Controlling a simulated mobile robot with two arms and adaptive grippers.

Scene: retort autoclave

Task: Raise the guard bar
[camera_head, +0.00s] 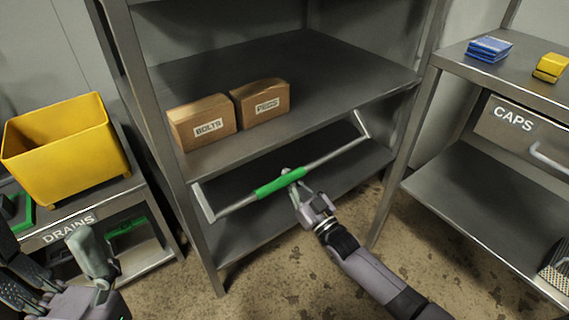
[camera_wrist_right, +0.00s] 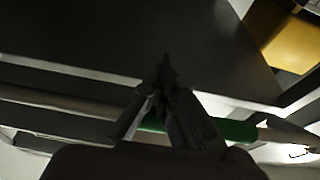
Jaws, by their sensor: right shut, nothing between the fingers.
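The guard bar (camera_head: 325,157) is a grey metal bar with a green grip sleeve (camera_head: 280,183) at its middle and an arm at each end. It hangs across the front of the shelf unit, below the shelf that holds two boxes. My right gripper (camera_head: 290,174) is at the green sleeve, with its fingers shut and nothing between them. In the right wrist view the shut fingers (camera_wrist_right: 167,75) stand in front of the bar and hide part of the green sleeve (camera_wrist_right: 235,130). Whether they touch it I cannot tell. My left gripper (camera_head: 92,262) is at the lower left, only partly in view.
Boxes marked BOLTS (camera_head: 203,122) and FEGS or similar (camera_head: 262,102) sit on the shelf above the bar. A yellow bin (camera_head: 65,140) stands on the left cart over a DRAINS label. A steel table with a CAPS drawer (camera_head: 515,125) stands right.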

